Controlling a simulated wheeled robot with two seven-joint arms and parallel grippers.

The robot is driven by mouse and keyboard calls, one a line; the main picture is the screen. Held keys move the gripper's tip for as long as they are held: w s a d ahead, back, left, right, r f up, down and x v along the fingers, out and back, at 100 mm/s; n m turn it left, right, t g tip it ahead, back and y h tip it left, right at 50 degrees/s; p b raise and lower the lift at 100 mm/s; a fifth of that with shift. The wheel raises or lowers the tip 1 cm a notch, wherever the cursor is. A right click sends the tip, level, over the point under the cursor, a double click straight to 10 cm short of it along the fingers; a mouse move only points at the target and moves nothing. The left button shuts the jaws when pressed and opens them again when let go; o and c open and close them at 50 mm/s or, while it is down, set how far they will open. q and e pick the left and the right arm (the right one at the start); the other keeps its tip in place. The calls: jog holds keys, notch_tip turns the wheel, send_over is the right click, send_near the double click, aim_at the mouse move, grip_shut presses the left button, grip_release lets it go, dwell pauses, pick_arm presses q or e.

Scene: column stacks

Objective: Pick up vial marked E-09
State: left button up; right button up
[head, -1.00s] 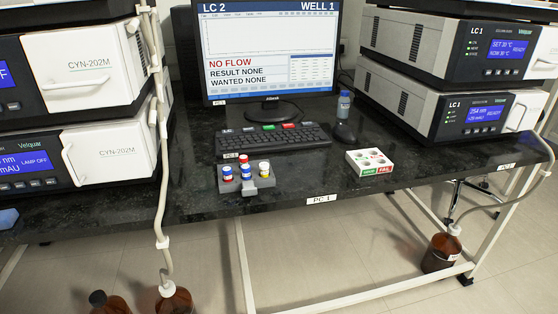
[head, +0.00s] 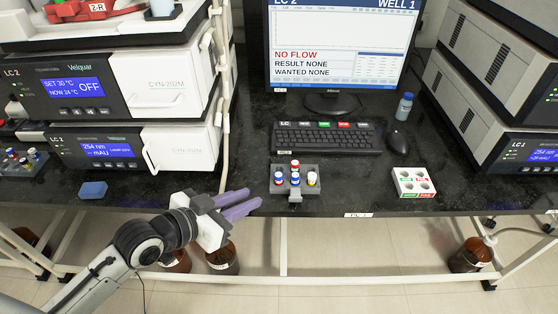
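A small grey rack (head: 283,187) stands on the dark bench in front of the keyboard. My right gripper is not in view.
A white block with holes (head: 413,182) stands right of the rack. A blue-capped bottle (head: 404,106) and a mouse (head: 397,139) are behind it. Another vial rack (head: 18,166) is at far left, near a blue sponge-like block (head: 93,189). Brown bottles stand below the bench.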

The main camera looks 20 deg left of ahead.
pick_arm(q)
send_near(276, 177)
jog(key=w+f, duration=0.1)
jog(key=w, duration=0.1)
jog(key=shift+w+d+f+t, duration=0.25)
jog(key=shift+d+f+t, duration=0.05)
jog(key=shift+d+f, duration=0.1)
jog(key=shift+x, duration=3.1)
jog(key=shift+s+d, duration=0.1)
jog(key=shift+d, duration=0.05)
jog(key=c, duration=0.5)
